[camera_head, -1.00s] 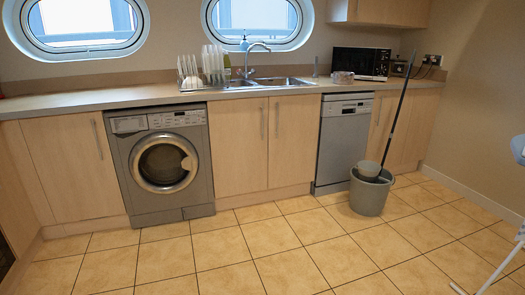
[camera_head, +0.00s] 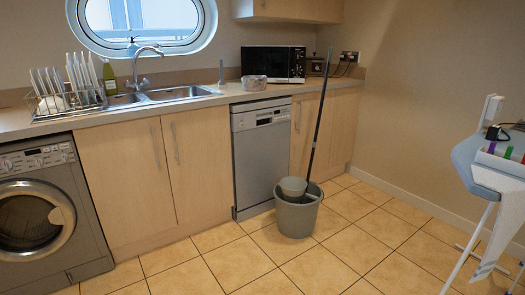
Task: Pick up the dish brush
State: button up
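A small, slim upright item (camera_head: 221,75) stands on the counter at the right end of the sink; it may be the dish brush, but it is too small to tell. The counter (camera_head: 232,93) runs along the back wall. My gripper is not in view.
The sink (camera_head: 180,93) has a tap (camera_head: 140,70), with a dish rack (camera_head: 68,95) of plates to its left. A microwave (camera_head: 273,64) and a patterned bowl (camera_head: 254,83) stand to the right. A bucket (camera_head: 297,218) with a mop blocks floor before the dishwasher (camera_head: 257,160). An ironing board (camera_head: 470,165) is at right.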

aim_at(222, 86)
jog(key=i+j, duration=0.1)
jog(key=i, duration=4.05)
jog(key=l+z, duration=0.05)
jog(key=l, duration=0.15)
